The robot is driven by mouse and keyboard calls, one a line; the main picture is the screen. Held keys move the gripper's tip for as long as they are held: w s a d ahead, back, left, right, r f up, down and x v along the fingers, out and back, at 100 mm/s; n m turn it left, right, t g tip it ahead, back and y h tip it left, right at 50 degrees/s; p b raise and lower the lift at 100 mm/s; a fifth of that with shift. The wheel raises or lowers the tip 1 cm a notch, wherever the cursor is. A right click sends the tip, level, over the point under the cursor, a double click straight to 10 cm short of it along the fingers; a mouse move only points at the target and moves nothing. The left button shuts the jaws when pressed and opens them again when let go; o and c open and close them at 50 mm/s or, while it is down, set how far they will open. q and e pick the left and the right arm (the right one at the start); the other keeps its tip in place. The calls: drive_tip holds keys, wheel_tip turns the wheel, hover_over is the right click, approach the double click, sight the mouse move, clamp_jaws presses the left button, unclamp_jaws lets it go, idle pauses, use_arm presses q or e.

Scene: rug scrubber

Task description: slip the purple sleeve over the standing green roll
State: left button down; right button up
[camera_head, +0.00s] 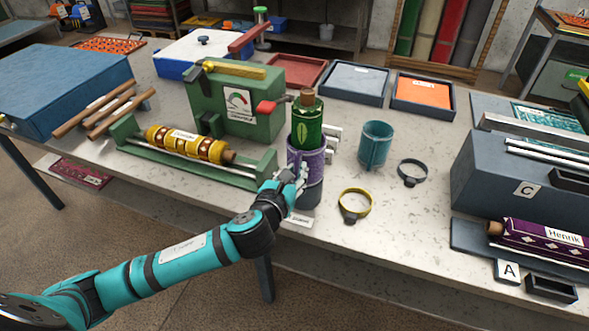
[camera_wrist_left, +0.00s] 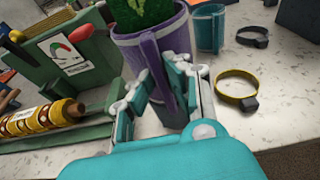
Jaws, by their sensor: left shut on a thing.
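The green roll (camera_head: 308,120) stands upright on the table, with a brown knob on top. The purple sleeve (camera_head: 318,170) is around its lower part, and the roll's upper part sticks out above the rim. In the left wrist view the sleeve (camera_wrist_left: 150,48) shows the patterned green roll (camera_wrist_left: 140,12) inside its rim. My left gripper (camera_head: 290,187) is at the sleeve's near side. In the left wrist view its fingers (camera_wrist_left: 163,92) are shut on the sleeve's upright purple handle. The roll's lower end is hidden. My right gripper is not in view.
A green cradle (camera_head: 215,172) with a yellow roll (camera_head: 185,143) lies left of the sleeve. A green gauge box (camera_head: 235,110) stands behind. A teal sleeve (camera_head: 375,147), a yellow ring clamp (camera_head: 355,206) and a dark ring clamp (camera_head: 412,172) stand right, with bare table around them.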

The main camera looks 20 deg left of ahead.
use_arm(q)
drive_tip(key=c, duration=1.2)
unclamp_jaws()
